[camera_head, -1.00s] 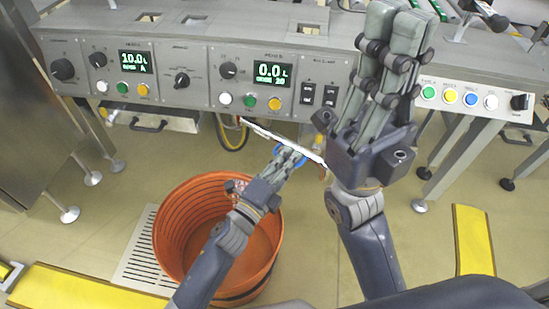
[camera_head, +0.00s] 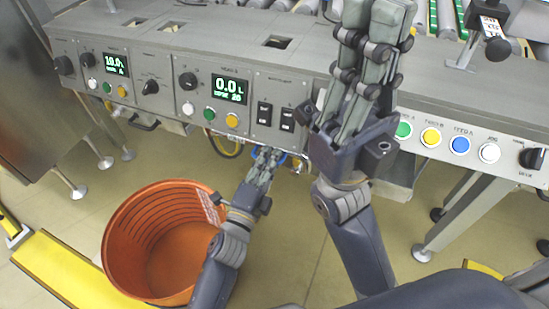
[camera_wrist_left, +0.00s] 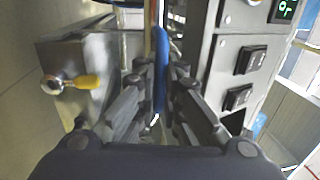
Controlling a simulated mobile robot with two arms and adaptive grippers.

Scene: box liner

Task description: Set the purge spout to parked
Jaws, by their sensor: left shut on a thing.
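My left gripper (camera_head: 264,160) is under the front edge of the control panel, right of the orange bin. It is shut on a blue part (camera_wrist_left: 160,72), which stands upright between the fingers in the left wrist view. A little of this blue also shows beside the fingertips in the head view (camera_head: 281,158). I take it for the purge spout's handle or ring; the rest of the spout is mostly hidden by the gripper and panel. My right gripper (camera_head: 367,60) is raised in front of the panel with its fingers pointing up, and nothing shows in it.
The orange bin (camera_head: 118,235) stands on the floor beside my left forearm. The control panel (camera_head: 150,67) has displays, knobs and buttons above the left gripper. Yellow hoses (camera_head: 228,152) hang below it.

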